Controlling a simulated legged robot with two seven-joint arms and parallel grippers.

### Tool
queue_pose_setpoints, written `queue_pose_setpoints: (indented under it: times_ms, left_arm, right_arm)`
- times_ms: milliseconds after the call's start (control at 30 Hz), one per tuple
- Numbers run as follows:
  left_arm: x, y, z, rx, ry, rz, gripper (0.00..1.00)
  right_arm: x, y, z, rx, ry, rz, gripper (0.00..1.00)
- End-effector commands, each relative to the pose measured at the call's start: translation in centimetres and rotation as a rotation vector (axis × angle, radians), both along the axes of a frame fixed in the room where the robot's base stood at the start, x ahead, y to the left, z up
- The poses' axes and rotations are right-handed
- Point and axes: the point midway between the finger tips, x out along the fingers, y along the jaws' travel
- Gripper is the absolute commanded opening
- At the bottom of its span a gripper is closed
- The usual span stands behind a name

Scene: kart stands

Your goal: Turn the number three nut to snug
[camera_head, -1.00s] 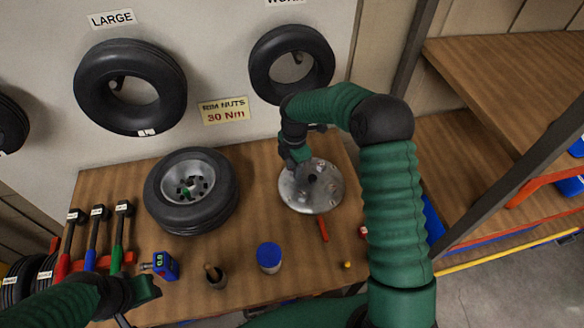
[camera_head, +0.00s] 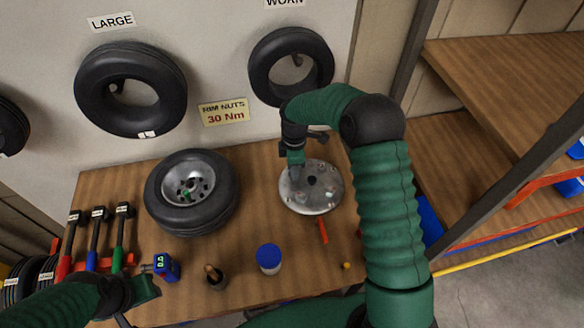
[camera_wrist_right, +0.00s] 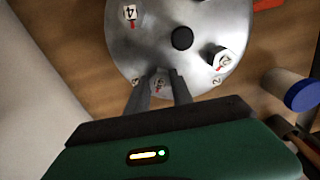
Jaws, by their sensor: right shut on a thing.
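The round grey metal plate (camera_head: 325,203) lies on the bench and fills the top of the right wrist view (camera_wrist_right: 180,60). My right gripper (camera_wrist_right: 160,84) is at the plate's near rim in the wrist view, shut on a small nut (camera_wrist_right: 159,84) whose label I cannot read clearly. In the head view my right gripper (camera_head: 296,172) reaches down to the plate's left part. My left gripper (camera_head: 146,288) is low at the left; its fingers are unclear.
A wheel (camera_head: 192,190) lies left of the plate. A blue box with a green display (camera_head: 166,266), a dark cup (camera_head: 215,278), a blue-lidded jar (camera_head: 268,258) and a red stick (camera_head: 323,231) are on the bench. Coloured-handled tools (camera_head: 90,260) stand at the left.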

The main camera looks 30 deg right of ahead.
Motion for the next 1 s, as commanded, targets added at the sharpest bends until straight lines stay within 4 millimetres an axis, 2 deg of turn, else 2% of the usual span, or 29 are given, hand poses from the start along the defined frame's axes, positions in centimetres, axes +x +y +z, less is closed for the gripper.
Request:
queue_pose_setpoints:
  times_ms: [33, 1000]
  left_arm:
    - [0.00, 0.00, 0.14, 0.000, 0.000, 0.000, 0.36]
    - [0.00, 0.00, 0.76, 0.000, 0.000, 0.000, 0.36]
  right_arm:
    - [-0.23, -0.57, 0.04, -0.010, 0.005, -0.044, 0.00]
    - [-1.12, 0.31, -0.27, -0.011, 0.012, -0.966, 0.00]
